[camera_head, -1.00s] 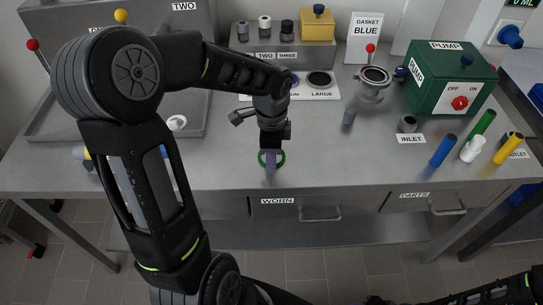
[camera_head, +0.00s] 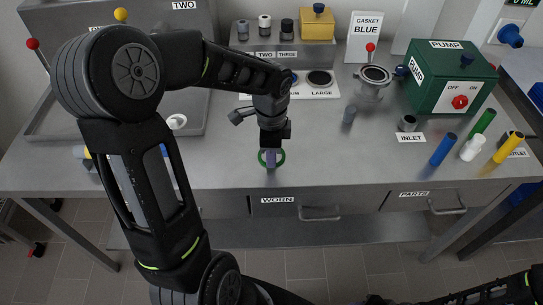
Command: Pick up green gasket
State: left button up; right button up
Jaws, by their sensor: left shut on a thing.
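The green gasket (camera_head: 282,158) is a thin ring near the front edge of the grey bench, above the drawer labelled WORN. My left gripper (camera_head: 271,160) points down at it, with its fingers in front of the ring's middle. The gripper is shut on the green gasket. The ring shows on both sides of the fingers; part of it is hidden behind them. I cannot tell whether the ring touches the bench. My right gripper is not in view; only part of a dark arm shows at the lower right.
A glass-like strainer housing (camera_head: 372,82) stands behind to the right, with a small grey cylinder (camera_head: 348,114) near it. The green pump box (camera_head: 452,80) and blue (camera_head: 443,150), white (camera_head: 473,148) and yellow (camera_head: 508,148) cylinders are at the right. The bench front between is clear.

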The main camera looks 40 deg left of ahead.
pick_arm(q)
jog(key=shift+r, duration=0.1)
grip_shut()
notch_tip(320, 180, up, 10)
jog(key=shift+b, duration=0.3)
dwell(0.8)
